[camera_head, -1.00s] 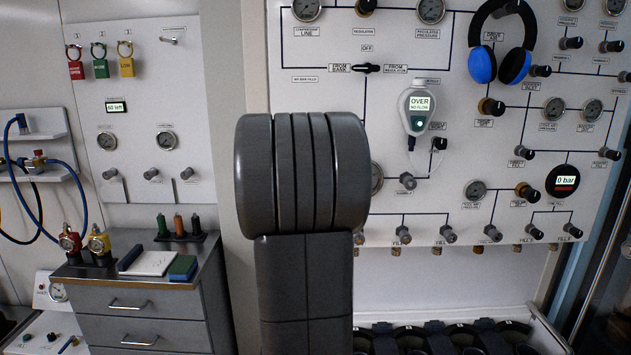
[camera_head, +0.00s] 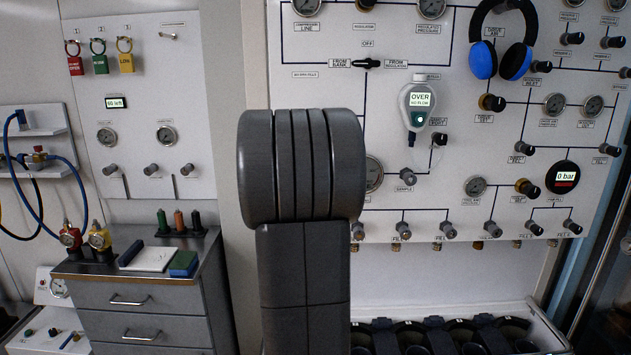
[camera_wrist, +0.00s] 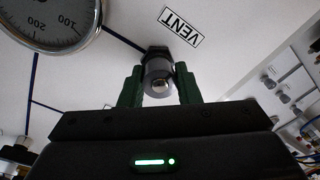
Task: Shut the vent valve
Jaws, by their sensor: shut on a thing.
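In the wrist view the vent valve's knob (camera_wrist: 158,78), grey with a shiny end, sits on the panel beside a VENT label (camera_wrist: 181,25), which appears upside down. My gripper (camera_wrist: 158,84) has its two green fingers on either side of the knob and is shut on it. In the head view my own arm covers the gripper and the vent valve, so neither shows there.
A large gauge (camera_wrist: 48,22) is close at the upper left of the wrist view. In the head view the white panel (camera_head: 420,275) carries several other knobs, gauges and a hanging headset (camera_head: 515,62). A drawer cabinet (camera_head: 130,300) stands at the left.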

